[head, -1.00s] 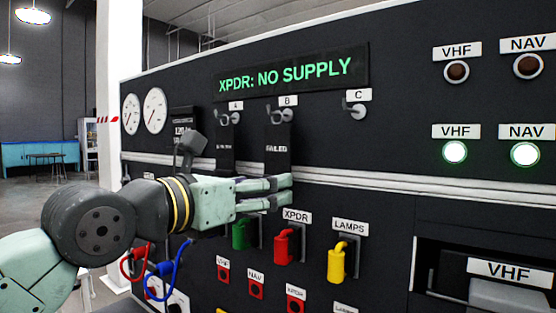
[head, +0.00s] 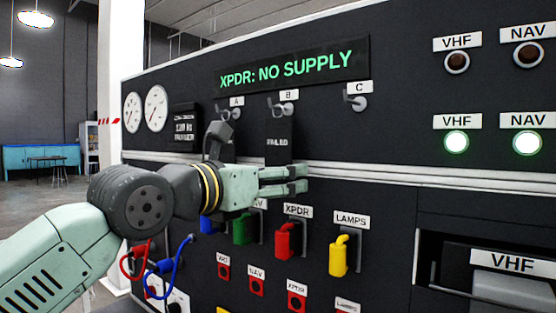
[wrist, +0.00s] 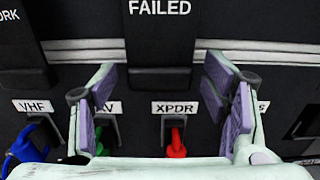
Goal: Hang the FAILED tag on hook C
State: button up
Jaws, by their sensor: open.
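The black FAILED tag (head: 279,145) hangs from hook B (head: 283,110) on the dark panel. In the wrist view the FAILED tag (wrist: 158,45) is at the top centre, beyond and above the gap between my fingers. Hook C (head: 357,102) is to the right of hook B and bare. My gripper (head: 303,180) is just below the tag's lower end, pointing right in the head view. In the wrist view my gripper (wrist: 160,98) is open, its two pads wide apart with nothing between them.
Hook A (head: 230,113) is left of hook B; a tag ending in "ORK" (wrist: 18,40) hangs left in the wrist view. Below are the red XPDR lever (head: 284,241) and yellow LAMPS lever (head: 339,256). A pale rail (head: 400,174) crosses the panel.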

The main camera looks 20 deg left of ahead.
jog(key=shift+b, duration=0.35)
dwell(0.5)
grip_shut()
dwell(0.8)
